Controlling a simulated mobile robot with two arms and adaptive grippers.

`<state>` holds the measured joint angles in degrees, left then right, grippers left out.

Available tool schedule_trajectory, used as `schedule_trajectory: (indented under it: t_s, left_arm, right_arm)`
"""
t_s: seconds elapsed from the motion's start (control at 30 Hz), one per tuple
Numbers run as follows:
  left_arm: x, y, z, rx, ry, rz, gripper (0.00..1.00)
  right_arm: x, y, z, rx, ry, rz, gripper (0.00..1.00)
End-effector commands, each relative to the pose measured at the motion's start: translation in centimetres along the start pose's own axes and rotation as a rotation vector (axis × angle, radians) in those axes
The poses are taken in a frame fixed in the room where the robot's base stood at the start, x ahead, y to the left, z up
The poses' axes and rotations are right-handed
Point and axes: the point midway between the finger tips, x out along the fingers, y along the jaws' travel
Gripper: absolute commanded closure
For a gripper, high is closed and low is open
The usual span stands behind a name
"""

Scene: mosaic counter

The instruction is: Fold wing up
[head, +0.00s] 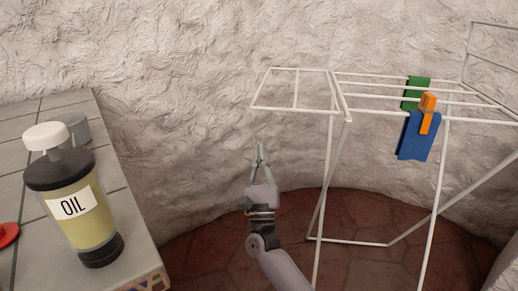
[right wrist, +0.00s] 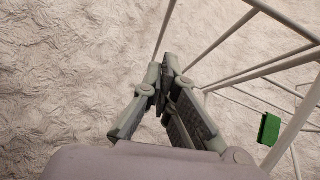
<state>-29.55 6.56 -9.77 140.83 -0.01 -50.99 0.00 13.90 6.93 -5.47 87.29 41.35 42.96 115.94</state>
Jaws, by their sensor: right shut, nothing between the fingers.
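A white wire drying rack (head: 440,112) stands on the right. Its left wing (head: 296,90) sticks out to the left, looking roughly level with the top bars. The rack's other wing (head: 492,25) rises at the right edge, partly cut off. My right gripper (head: 260,147) is shut and empty, pointing up just below the left wing's outer end, apart from it as far as I can tell. In the right wrist view my fingers (right wrist: 162,84) meet at the tips, with the rack's white bars (right wrist: 240,78) to their right. My left gripper is not in view.
A green cloth (head: 416,82) and a blue cloth (head: 417,140) with an orange clip (head: 428,103) hang on the rack. A tiled counter (head: 120,190) at left holds an oil bottle (head: 90,235). A rough white wall (head: 190,90) is close behind.

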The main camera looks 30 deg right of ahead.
Motion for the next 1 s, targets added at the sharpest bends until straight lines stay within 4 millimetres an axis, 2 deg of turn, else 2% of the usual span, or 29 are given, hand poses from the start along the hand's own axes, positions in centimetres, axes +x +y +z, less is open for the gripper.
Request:
schedule_trajectory:
  t_s: [0.1, 0.33, 0.4, 0.6, 1.0]
  left_arm:
    - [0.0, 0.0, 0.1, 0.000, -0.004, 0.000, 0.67]
    - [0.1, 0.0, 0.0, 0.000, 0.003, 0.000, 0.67]
    - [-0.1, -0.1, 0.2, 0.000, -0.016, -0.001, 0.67]
    - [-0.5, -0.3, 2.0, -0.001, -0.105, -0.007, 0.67]
    - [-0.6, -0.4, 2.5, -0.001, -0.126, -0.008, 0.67]
  right_arm:
    - [2.7, 0.0, 0.1, 0.001, -0.003, -0.003, 1.00]
    - [7.5, 0.0, 0.0, 0.000, -0.002, -0.002, 1.00]
    - [8.4, 0.0, 0.9, 0.004, -0.001, -0.002, 1.00]
    - [9.9, 0.0, 2.5, 0.002, 0.001, -0.001, 1.00]
    - [10.3, 0.1, 2.8, -0.001, 0.001, 0.001, 1.00]
